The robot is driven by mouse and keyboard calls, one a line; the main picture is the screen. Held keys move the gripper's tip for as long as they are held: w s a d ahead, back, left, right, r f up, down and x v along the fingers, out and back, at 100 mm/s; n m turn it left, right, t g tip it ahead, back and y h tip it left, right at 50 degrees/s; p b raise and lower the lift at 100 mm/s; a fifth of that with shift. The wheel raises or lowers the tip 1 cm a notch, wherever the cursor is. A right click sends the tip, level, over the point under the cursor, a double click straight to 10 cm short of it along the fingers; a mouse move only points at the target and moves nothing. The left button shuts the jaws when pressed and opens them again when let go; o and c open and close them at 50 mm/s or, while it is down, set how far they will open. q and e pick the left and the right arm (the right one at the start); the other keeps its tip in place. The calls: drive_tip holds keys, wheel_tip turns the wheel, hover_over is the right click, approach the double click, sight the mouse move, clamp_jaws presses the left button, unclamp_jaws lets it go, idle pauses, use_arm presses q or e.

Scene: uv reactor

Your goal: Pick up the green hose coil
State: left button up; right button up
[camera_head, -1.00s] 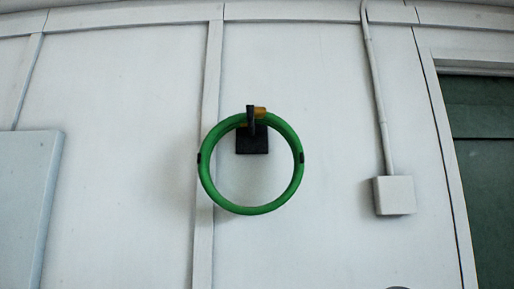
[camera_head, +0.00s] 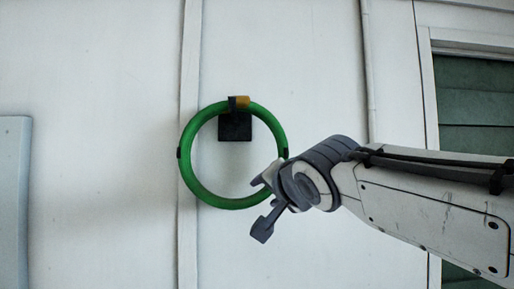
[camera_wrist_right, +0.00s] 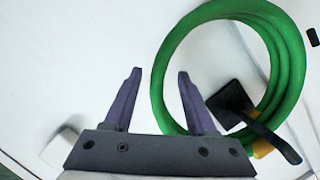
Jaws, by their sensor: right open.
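The green hose coil (camera_head: 204,190) hangs on a black wall hook (camera_head: 234,127), with a yellow-orange band by the hook at its top. My right gripper (camera_head: 261,208) is open and empty at the lower right of the coil, its fingers spread and partly overlapping the coil's edge in the head view. The hook (camera_wrist_right: 232,100) also shows there. My left gripper is not in view.
A white wall with a vertical batten (camera_head: 189,60) stands behind the coil. A grey-white panel (camera_head: 14,200) is at the left and a green-paned window or door (camera_head: 475,110) at the right. A small white box (camera_wrist_right: 62,146) sits on the wall. The space left of the coil is clear.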

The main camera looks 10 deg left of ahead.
sight(261, 188)
drive_tip(key=p+x, duration=0.1)
drive_tip(key=x, duration=0.2)
drive_tip(key=shift+w+a+p, duration=0.2)
drive_tip(key=shift+p, duration=0.15)
drive_tip(key=shift+w+f, duration=0.15)
drive_tip(key=shift+w, duration=0.05)
clamp_jaws()
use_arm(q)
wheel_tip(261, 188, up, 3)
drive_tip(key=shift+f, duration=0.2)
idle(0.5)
use_arm(e)
drive_tip(key=shift+r, duration=0.2)
